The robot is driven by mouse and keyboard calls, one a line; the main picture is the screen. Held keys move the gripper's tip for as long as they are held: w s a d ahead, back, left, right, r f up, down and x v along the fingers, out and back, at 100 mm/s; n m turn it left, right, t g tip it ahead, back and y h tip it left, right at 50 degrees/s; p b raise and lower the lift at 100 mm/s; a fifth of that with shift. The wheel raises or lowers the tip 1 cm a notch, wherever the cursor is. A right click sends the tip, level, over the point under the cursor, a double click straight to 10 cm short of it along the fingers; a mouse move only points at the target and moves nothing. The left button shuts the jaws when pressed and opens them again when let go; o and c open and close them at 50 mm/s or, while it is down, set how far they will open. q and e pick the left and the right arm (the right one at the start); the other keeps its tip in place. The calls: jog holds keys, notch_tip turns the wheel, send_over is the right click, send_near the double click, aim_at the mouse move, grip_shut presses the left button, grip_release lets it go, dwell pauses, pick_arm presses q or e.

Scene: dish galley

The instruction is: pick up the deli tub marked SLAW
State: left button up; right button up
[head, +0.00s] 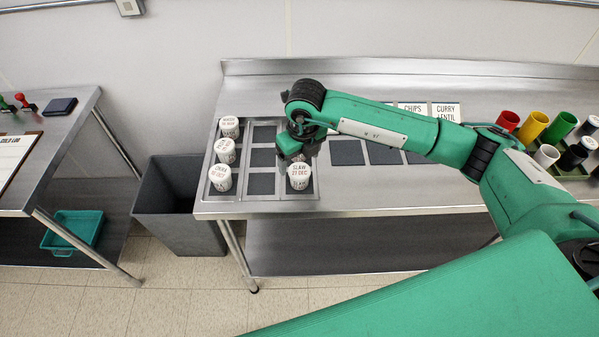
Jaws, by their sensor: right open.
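The white deli tub marked SLAW (299,178) stands upright at the front right of a compartmented tray (232,199) on the steel table, in the head view. My right gripper (299,160) is open just above and behind this tub, pointing down. Its fingertips are partly hidden by the wrist, and I cannot tell whether they touch the tub. Three other white lidded tubs stand in the tray's left column: a front one (221,179), a middle one (225,151) and a back one (229,127). My left gripper is not in view.
Dark square pads (347,153) lie right of the tray, with cards marked CHIPS (412,108) and CURRY LENTIL (446,111) behind. Colored cups (532,126) stand at the right. A grey bin (178,214) sits on the floor between the tables. The table's front right is bare.

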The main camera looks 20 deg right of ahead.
aim_at(300, 170)
jog(key=shift+f, duration=0.6)
jog(key=shift+f+p, duration=0.25)
jog(key=shift+p, duration=0.2)
notch_tip(300, 170, down, 4)
jog(key=shift+w+d+f+p, duration=0.1)
jog(key=shift+p, duration=1.05)
jog(key=shift+f, duration=0.2)
jog(key=c, duration=1.1)
